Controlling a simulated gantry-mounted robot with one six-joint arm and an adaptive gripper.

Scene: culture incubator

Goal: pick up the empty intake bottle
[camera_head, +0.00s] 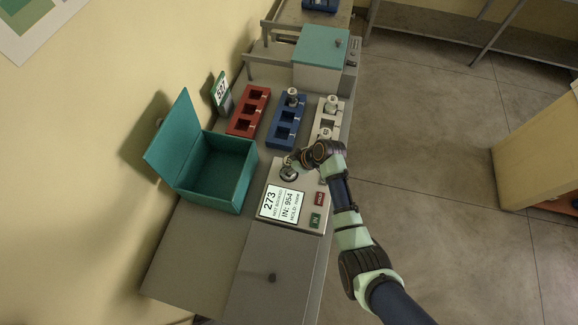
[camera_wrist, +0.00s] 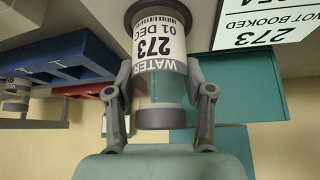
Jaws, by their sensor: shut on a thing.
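The intake bottle (camera_wrist: 158,50) is a clear bottle with a white label reading "WATER", "273" and "01 DEC". It fills the middle of the wrist view, between the two fingers of my gripper (camera_wrist: 158,100), which is shut on it. In the head view my gripper (camera_head: 298,160) is at the round intake spot of the booking device (camera_head: 268,229). The bottle is mostly hidden there by my gripper and arm. I cannot tell whether it still touches the device. The device's screen (camera_head: 283,205) shows "273", "IN: 954" and a hold line; the wrist view shows "NOT BOOKED".
A red rack (camera_head: 262,93), a blue rack (camera_head: 299,104) with a bottle, and a white rack (camera_head: 341,121) with bottles stand behind. An open teal box (camera_head: 246,187) is left of the device. A teal-lidded box (camera_head: 321,47) stands at the back. A small sign (camera_head: 220,89) reads "527".

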